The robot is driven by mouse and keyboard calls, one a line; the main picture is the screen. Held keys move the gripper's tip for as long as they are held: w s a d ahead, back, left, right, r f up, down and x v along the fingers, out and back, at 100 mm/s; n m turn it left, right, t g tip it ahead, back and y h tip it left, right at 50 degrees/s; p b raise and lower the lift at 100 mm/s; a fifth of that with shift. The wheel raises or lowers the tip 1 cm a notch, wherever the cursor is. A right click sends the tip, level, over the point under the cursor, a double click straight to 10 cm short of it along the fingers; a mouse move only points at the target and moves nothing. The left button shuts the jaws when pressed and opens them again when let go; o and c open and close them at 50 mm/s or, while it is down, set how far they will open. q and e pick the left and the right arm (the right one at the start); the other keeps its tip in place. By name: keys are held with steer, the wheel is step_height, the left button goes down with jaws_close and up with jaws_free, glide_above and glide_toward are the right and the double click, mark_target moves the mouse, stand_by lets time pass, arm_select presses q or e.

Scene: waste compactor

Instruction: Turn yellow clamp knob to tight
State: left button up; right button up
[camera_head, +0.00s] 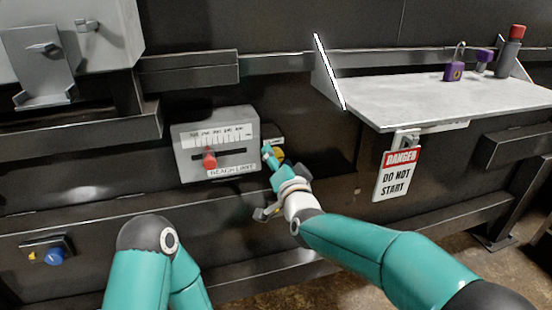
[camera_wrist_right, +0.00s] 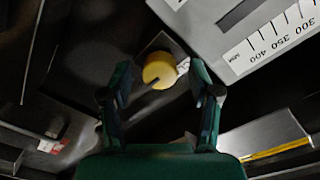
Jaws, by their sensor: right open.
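The yellow clamp knob (camera_head: 279,154) sits on a small dark plate just right of the grey scale box, partly hidden by my right gripper (camera_head: 268,155) in the head view. In the right wrist view the round yellow knob (camera_wrist_right: 159,70) lies ahead, between the two fingers of my open right gripper (camera_wrist_right: 160,82). I cannot tell whether the fingers touch it. A pale label shows beside the knob, too small to read in full. My left arm shows at the bottom of the head view, but its gripper is out of the picture.
The grey reach-limit box (camera_head: 217,145) with a red slider knob (camera_head: 209,160) is close left of the knob. A shelf (camera_head: 440,98) with a purple padlock (camera_head: 454,70) and a hanging danger tag (camera_head: 398,175) are to the right. A blue knob (camera_head: 55,256) is low left.

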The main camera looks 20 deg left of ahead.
steer(key=shift+w, duration=0.15)
steer(key=c, duration=1.1)
steer(key=shift+a, duration=0.25)
steer(key=shift+c, duration=0.3)
steer(key=shift+d+f, duration=0.1)
